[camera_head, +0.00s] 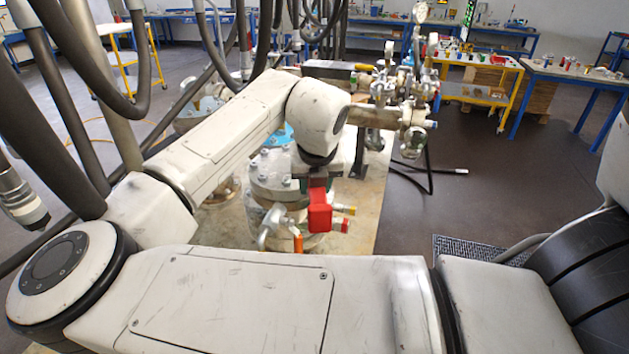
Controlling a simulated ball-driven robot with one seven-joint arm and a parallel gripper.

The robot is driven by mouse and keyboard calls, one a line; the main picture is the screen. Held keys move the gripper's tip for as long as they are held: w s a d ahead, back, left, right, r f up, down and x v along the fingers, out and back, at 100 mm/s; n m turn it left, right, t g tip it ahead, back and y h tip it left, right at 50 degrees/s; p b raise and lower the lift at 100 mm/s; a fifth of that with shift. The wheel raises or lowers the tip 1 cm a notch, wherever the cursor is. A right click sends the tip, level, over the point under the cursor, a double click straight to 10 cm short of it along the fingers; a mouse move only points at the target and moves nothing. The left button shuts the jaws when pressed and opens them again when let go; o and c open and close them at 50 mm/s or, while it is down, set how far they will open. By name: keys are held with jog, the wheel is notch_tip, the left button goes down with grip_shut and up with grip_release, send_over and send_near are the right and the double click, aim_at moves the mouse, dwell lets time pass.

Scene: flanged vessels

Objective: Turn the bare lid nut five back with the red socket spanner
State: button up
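A white flanged vessel (268,190) with bolts around its lid stands in the middle of the head view. Part of its lid is hidden behind my arm. My gripper (318,184) is at the right side of the lid, dark and partly hidden by the arm. A red block-like piece (320,213), which may be part of the red socket spanner, shows directly below it. I cannot tell if the fingers are closed on it. The bare lid nut five cannot be made out, and no socket is seen on a nut.
Pipes and valves (400,115) stand behind to the right. A valve with an orange lever (298,242) and red and yellow pipe ends (345,222) are low on the vessel. Hoses hang at the upper left. A yellow cart (475,92) and blue-legged bench (570,75) stand farther back; floor at right is mostly clear.

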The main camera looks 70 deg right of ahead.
jog(key=shift+f, duration=0.4)
jog(key=shift+f, duration=0.25)
jog(key=shift+f+b, duration=0.8)
jog(key=shift+f, duration=0.25)
